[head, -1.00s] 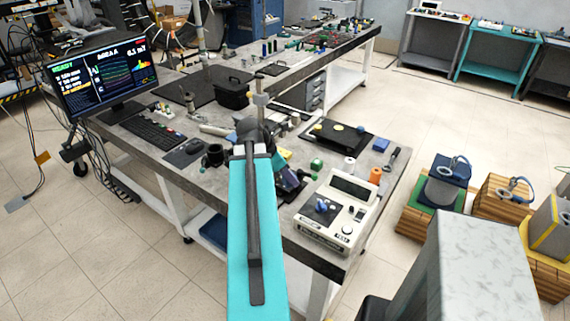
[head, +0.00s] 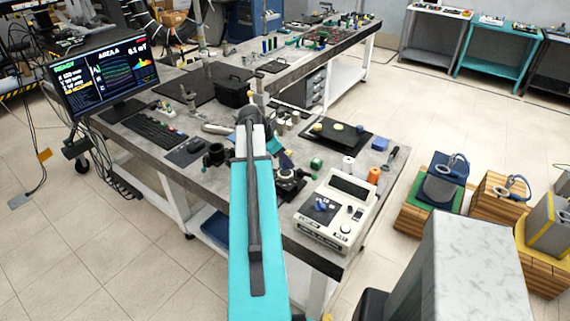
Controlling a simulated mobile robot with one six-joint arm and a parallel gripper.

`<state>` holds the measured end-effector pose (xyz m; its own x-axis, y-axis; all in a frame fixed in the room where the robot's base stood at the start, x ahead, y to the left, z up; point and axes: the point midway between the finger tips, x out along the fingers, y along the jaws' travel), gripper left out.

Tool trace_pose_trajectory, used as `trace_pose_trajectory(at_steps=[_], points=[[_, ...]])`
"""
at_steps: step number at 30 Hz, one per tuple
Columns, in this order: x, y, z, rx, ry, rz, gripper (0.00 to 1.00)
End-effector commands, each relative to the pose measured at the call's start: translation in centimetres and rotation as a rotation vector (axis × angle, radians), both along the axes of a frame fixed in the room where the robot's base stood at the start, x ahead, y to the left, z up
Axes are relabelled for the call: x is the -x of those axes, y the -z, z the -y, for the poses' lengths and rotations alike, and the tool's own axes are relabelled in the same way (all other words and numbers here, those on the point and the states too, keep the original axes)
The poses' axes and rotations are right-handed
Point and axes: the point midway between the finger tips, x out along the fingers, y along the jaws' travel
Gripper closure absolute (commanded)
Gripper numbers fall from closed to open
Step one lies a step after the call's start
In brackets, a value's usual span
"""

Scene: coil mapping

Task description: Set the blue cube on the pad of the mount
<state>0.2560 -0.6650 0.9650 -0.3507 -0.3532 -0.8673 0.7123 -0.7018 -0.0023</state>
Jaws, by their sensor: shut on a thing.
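My gripper (head: 279,157) is just above and behind that fixture, partly hidden by my teal arm. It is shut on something. The thing between its fingers is too small and covered to name, so I cannot tell whether it is a blue cube.
The white meter (head: 338,210) stands at the bench's front right. The black tray (head: 350,148) is further back. A keyboard (head: 157,138) and monitor (head: 105,75) are at left.

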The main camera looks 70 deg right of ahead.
Motion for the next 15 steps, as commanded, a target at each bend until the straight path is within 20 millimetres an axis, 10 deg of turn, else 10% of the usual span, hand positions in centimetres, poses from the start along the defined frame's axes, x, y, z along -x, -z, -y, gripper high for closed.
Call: trace_pose_trajectory(at_steps=[15], points=[[-0.40, 0.10, 0.84, 0.000, 0.001, 0.000, 0.92]])
